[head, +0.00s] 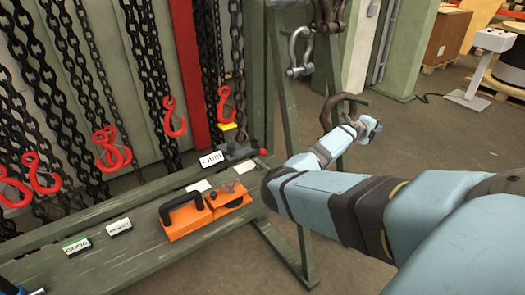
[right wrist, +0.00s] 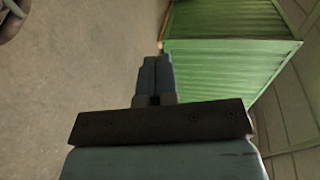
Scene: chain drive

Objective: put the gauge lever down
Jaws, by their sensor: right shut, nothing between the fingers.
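A small dark grey gauge (head: 238,150) sits at the right end of the green bench. A short arm with a red tip (head: 263,151), which looks like its lever, sticks out low to the right. A yellow part (head: 227,127) shows at its back. My right gripper (head: 373,122) is well to the right of the gauge, apart from it, beyond the bench end. In the right wrist view its fingers (right wrist: 155,72) are together and empty, and the gauge does not show there. My left gripper is not in view.
An orange tool with a black handle (head: 207,212) lies on the green bench (head: 165,268) in front of the gauge. Chains with red hooks (head: 112,150) hang behind. Shackles (head: 300,52) hang near the frame post. The right wrist view shows a green ribbed box (right wrist: 225,70) and open floor.

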